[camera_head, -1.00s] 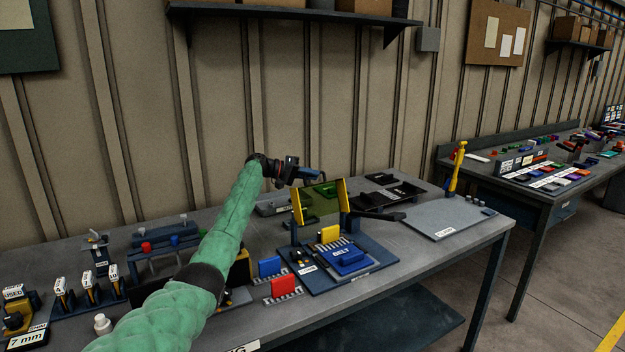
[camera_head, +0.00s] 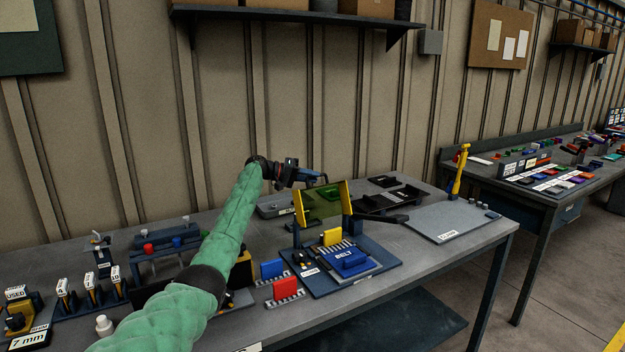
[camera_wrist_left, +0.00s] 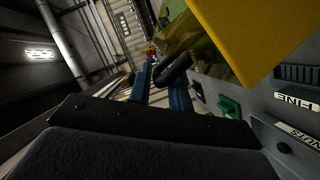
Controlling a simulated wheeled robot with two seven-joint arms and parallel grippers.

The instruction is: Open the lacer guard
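The lacer guard (camera_head: 324,205) is a see-through olive panel with yellow sides. It stands raised above the back of the lacer, whose base (camera_head: 372,270) is dark blue and carries a blue block marked BELT (camera_head: 350,262). In the left wrist view the guard's yellow edge (camera_wrist_left: 250,35) is close at the upper right. My left gripper (camera_head: 322,180) is at the guard's top edge, on its far side. Its blue fingers (camera_wrist_left: 163,92) look apart, with a dark rounded bar (camera_wrist_left: 175,68) beside their tips. Whether they touch the guard is unclear. My right gripper is out of view.
A dark lever (camera_head: 392,218) sticks out right of the lacer. Red (camera_head: 286,288) and blue (camera_head: 272,269) pieces stand to its left. A grey board (camera_head: 440,218) with a yellow upright tool (camera_head: 460,172) lies to the right. Black trays (camera_head: 395,196) are behind.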

